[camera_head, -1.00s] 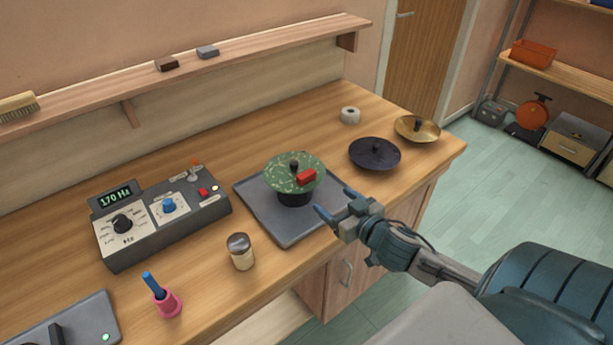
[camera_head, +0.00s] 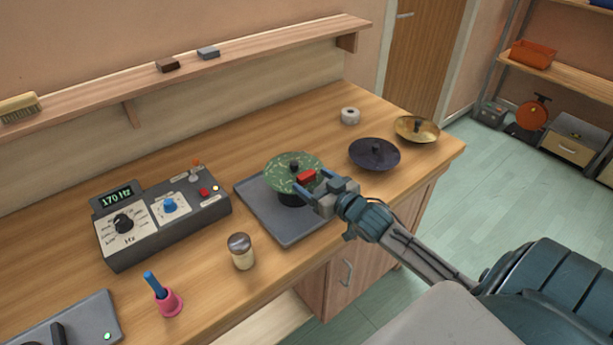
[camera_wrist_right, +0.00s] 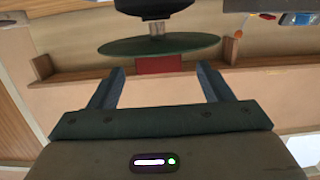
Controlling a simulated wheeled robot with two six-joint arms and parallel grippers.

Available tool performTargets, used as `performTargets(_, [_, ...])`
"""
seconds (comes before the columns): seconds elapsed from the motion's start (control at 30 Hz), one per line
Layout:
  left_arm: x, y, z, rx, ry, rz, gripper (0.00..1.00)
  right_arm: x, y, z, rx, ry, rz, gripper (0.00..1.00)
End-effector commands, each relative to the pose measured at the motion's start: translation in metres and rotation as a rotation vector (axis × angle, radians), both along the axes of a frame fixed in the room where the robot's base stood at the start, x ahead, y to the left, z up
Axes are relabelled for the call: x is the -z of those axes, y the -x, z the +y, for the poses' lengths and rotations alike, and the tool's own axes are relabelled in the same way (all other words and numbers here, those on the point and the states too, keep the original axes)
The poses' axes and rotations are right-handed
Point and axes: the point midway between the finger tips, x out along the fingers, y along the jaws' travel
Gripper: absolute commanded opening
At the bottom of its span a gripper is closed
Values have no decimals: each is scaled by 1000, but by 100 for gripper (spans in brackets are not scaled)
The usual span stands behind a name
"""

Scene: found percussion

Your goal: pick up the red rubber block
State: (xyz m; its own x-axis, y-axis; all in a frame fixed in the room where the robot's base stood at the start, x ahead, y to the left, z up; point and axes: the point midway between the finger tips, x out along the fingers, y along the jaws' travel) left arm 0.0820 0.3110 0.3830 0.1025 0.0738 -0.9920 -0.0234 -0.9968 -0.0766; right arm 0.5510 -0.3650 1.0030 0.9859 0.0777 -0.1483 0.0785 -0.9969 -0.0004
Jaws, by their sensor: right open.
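The red rubber block (camera_head: 306,176) lies on the near right part of a green speckled disc (camera_head: 284,168), which sits on a black stand on a grey tray (camera_head: 262,215). My right gripper (camera_head: 311,187) is open at the disc's near right edge, its fingers pointing at the block. In the right wrist view, which looks upside down, the block (camera_wrist_right: 158,65) shows between and just beyond the fingertips (camera_wrist_right: 160,82). I cannot tell whether the fingers touch it. My left gripper is not in view.
A dark disc (camera_head: 375,154) and a brass disc (camera_head: 416,129) lie to the right, with a white roll (camera_head: 350,116) behind. A control box (camera_head: 160,222), a jar (camera_head: 241,251) and a pink cup (camera_head: 168,302) stand to the left. The bench behind the tray is clear.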

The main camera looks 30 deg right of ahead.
Motion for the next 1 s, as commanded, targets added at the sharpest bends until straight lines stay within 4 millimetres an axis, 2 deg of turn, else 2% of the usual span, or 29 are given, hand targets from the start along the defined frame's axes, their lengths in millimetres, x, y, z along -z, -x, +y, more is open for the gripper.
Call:
performTargets(0.1, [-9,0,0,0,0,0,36,-2,-18,0,3,-5,-2,73])
performTargets(0.23, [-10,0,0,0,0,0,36,2,-32,1,2,-3,-2,73])
performTargets(0.57, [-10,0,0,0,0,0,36,5,-37,2,1,0,0,73])
performTargets(0.8, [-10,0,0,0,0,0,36,5,-37,1,1,0,0,26])
performTargets(1.0, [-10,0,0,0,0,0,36,5,-37,1,1,0,0,25])
